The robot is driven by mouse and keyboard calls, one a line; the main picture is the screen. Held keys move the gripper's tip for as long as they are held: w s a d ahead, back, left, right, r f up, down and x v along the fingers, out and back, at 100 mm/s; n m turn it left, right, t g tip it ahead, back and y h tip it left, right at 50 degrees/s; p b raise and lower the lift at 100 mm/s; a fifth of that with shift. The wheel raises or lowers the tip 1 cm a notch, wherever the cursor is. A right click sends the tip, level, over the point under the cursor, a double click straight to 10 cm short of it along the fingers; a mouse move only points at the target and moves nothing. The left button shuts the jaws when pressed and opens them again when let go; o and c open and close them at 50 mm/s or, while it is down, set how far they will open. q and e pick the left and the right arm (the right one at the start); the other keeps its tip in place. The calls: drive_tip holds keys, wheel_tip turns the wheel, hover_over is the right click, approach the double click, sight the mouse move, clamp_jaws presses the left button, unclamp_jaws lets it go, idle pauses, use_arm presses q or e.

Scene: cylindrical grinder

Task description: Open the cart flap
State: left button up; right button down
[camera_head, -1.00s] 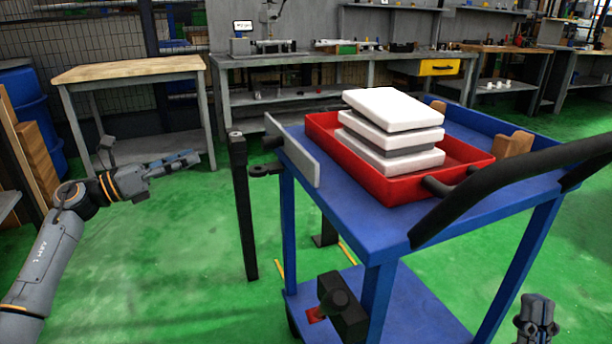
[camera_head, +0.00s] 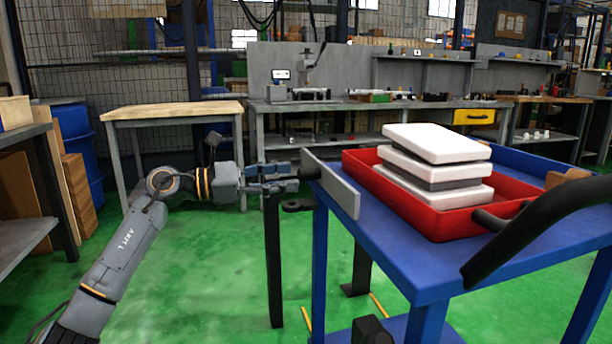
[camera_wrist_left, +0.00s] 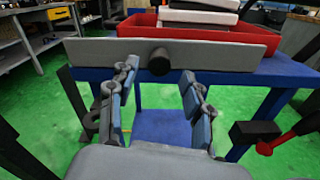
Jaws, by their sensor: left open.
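The blue cart (camera_head: 470,246) stands at the right in the head view. Its flap (camera_head: 334,186) is a grey plate standing upright along the cart's left edge. In the left wrist view the flap (camera_wrist_left: 215,52) runs across the top, with a round black knob (camera_wrist_left: 159,61) at its middle. My left gripper (camera_head: 300,176) is at the flap's outer side, close to it. In the left wrist view the open left gripper (camera_wrist_left: 158,78) has its fingers apart, to either side of the knob and slightly below it. Contact cannot be told. My right gripper is out of view.
A red tray (camera_head: 440,226) with stacked white blocks (camera_head: 436,160) sits on the cart behind the flap. A black push handle (camera_head: 545,218) rises at the near right. A black post (camera_head: 274,265) stands below my left gripper. Green floor (camera_head: 200,285) is clear at the left.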

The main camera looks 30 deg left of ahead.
sight(299, 176)
use_arm(q)
drive_tip(key=shift+x, duration=2.7)
clamp_jaws()
